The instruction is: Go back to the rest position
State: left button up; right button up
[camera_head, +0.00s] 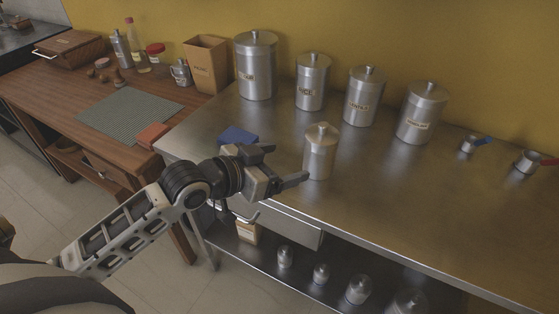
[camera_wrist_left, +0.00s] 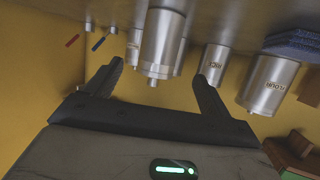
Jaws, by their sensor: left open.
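A small steel canister (camera_head: 320,152) with a knobbed lid stands upright near the front of the steel counter (camera_head: 440,200). My left gripper (camera_head: 287,163) is open and empty just left of this canister in the head view. In the left wrist view, which is upside down, the canister (camera_wrist_left: 162,40) appears beyond and between the spread fingers of the left gripper (camera_wrist_left: 158,72), and no grip on it shows. Any small gap or contact is hard to judge. My right gripper is not in view.
Several larger steel canisters, among them the rice canister (camera_head: 312,82), stand along the yellow wall. A blue item (camera_head: 238,136) lies behind my left wrist. Two small pots, one with a red handle (camera_head: 529,161), stand at the right. A wooden table (camera_head: 50,85) adjoins at left.

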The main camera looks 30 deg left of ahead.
pick_arm(q)
jog(key=shift+s+d+f, duration=0.15)
jog(key=shift+s+f, duration=0.05)
jog(key=shift+f, duration=0.15)
jog(key=s+f+n+g+y, duration=0.1)
jog(key=s+f+g+y, duration=0.3)
jog(key=s, duration=0.6)
jog(key=s+f+n+g+y, duration=0.1)
jog(key=s+f+n+g, duration=0.1)
jog(key=s+f+g, duration=0.6)
jog(key=w+d+f+t+h, duration=0.2)
jog(key=d+t, duration=0.4)
jog(key=t, duration=0.3)
jog(key=shift+w+f+m+t+h, duration=0.35)
jog(key=shift+w+f, duration=0.35)
jog(key=shift+w, duration=0.4)
